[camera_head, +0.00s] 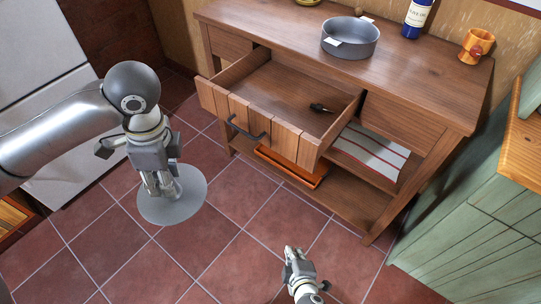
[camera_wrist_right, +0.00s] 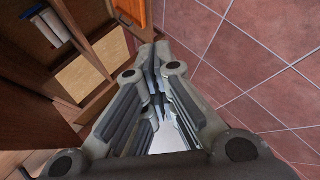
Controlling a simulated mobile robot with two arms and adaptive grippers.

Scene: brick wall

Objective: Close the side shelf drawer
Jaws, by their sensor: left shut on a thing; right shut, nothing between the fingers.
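The wooden side shelf (camera_head: 420,85) stands at the back right. Its middle drawer (camera_head: 258,122) is pulled well out, with a dark bar handle (camera_head: 244,131) on its front. A small dark object (camera_head: 320,108) lies inside the drawer. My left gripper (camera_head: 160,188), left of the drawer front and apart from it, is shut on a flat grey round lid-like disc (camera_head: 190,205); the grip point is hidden. My right gripper (camera_head: 292,256) is shut and empty, below the drawer front in the picture and apart from the handle. Its fingers also show in the right wrist view (camera_wrist_right: 158,75).
A grey pot (camera_head: 350,42), a blue bottle (camera_head: 416,18) and an orange mug (camera_head: 476,46) stand on the top. An orange tray (camera_head: 290,168) and a striped cloth (camera_head: 370,152) are below. A green cabinet (camera_head: 470,235) stands right. Tiled floor (camera_head: 235,225) is clear in front.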

